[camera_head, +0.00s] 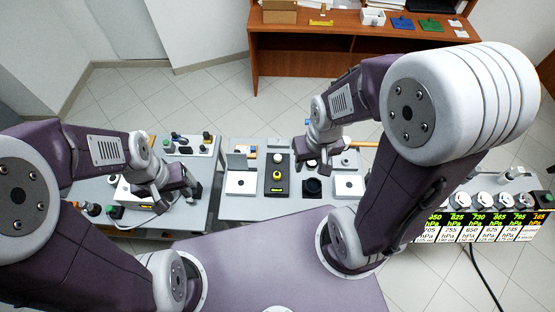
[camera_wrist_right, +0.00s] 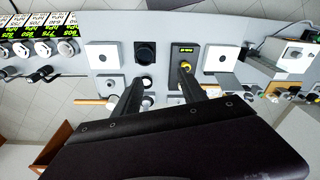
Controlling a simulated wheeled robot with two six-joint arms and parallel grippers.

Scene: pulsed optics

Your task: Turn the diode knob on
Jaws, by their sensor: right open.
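A black plate with a yellow label and a yellow-ringed knob (camera_head: 277,186) lies on the middle bench. It also shows in the right wrist view (camera_wrist_right: 186,68). I cannot read which control is the diode knob. My right gripper (camera_head: 316,164) is over the far part of this bench; its fingers are apart and empty in the right wrist view (camera_wrist_right: 163,80). My left gripper (camera_head: 176,198) is over the left bench, its fingers apart, with nothing seen between them.
White square plates (camera_head: 241,183) (camera_head: 348,186) flank the controls. Small instruments and a cable crowd the left bench (camera_head: 202,207). A row of gauges with hPa labels (camera_head: 480,226) stands at the right. A wooden desk (camera_head: 300,40) is at the back.

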